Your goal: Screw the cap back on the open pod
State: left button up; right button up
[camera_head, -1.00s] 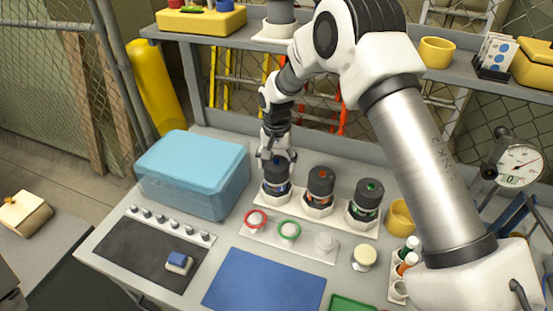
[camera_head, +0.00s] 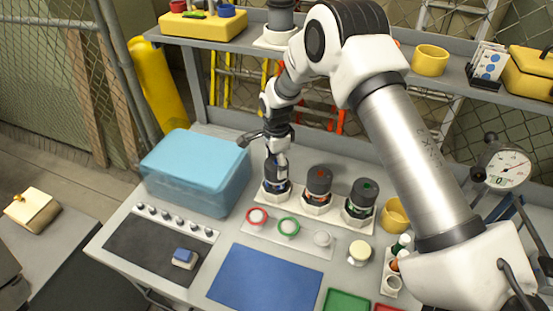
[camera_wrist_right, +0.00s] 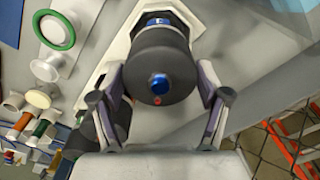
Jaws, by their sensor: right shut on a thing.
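Three dark pods stand upright in a row of white holders (camera_head: 333,218) on the bench. The left pod (camera_head: 277,187) has a blue mark, the middle pod (camera_head: 318,184) a red-orange one, the right pod (camera_head: 361,199) a green one. My right gripper (camera_head: 277,171) comes down from above on the left pod. In the right wrist view, its fingers (camera_wrist_right: 160,92) sit on both sides of the dark cap (camera_wrist_right: 160,58) with a blue button, shut on it. The cap sits on top of the pod; its thread is hidden. My left gripper is not in view.
A white strip holds a red ring (camera_head: 257,216), a green ring (camera_head: 288,226) and a white piece (camera_head: 322,238) before the pods. A blue bin (camera_head: 195,172) stands left. A pale round jar (camera_head: 359,252) and a yellow cup (camera_head: 395,214) are right. The blue mat (camera_head: 265,279) is clear.

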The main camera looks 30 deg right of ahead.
jog(key=shift+f+m, duration=0.1)
jog(key=shift+m, duration=0.5)
jog(key=shift+s, duration=0.1)
jog(key=o, duration=1.1)
jog(key=shift+c, duration=0.2)
